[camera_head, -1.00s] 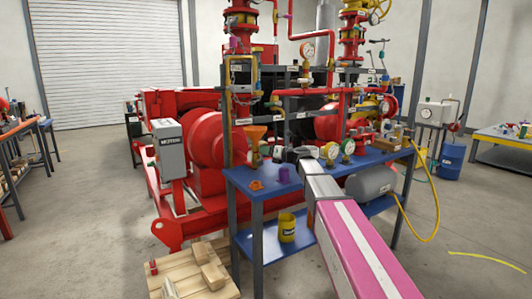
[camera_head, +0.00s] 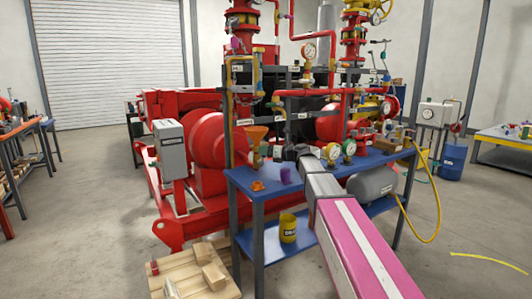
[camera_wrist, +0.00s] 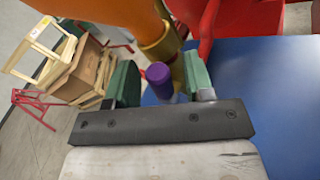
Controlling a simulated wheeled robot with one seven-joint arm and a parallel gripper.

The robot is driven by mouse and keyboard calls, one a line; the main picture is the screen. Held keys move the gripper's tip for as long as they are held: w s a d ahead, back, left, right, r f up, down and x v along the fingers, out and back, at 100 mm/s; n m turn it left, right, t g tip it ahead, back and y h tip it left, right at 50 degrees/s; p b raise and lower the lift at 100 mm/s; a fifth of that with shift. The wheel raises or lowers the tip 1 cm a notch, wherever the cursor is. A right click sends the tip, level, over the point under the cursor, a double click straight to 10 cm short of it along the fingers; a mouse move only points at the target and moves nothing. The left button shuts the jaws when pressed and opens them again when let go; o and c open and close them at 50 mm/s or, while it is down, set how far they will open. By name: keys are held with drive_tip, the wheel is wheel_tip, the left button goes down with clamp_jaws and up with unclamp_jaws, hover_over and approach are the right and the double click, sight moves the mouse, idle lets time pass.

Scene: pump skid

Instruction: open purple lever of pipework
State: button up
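The purple lever's rounded end (camera_wrist: 158,76) shows in the wrist view, between my two green fingers, in front of a brass pipe fitting (camera_wrist: 160,40). In the head view my gripper (camera_head: 279,152) is at the pipework above the blue bench, by the orange funnel (camera_head: 256,134). The lever itself is hard to make out there.
The blue bench (camera_head: 252,188) carries an orange part (camera_head: 257,185), a loose purple piece (camera_head: 285,175) and gauges (camera_head: 348,148). A yellow bucket (camera_head: 288,228) stands on its lower shelf. A wooden pallet (camera_head: 190,270) lies on the floor at the front left.

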drive_tip(key=v, duration=1.1)
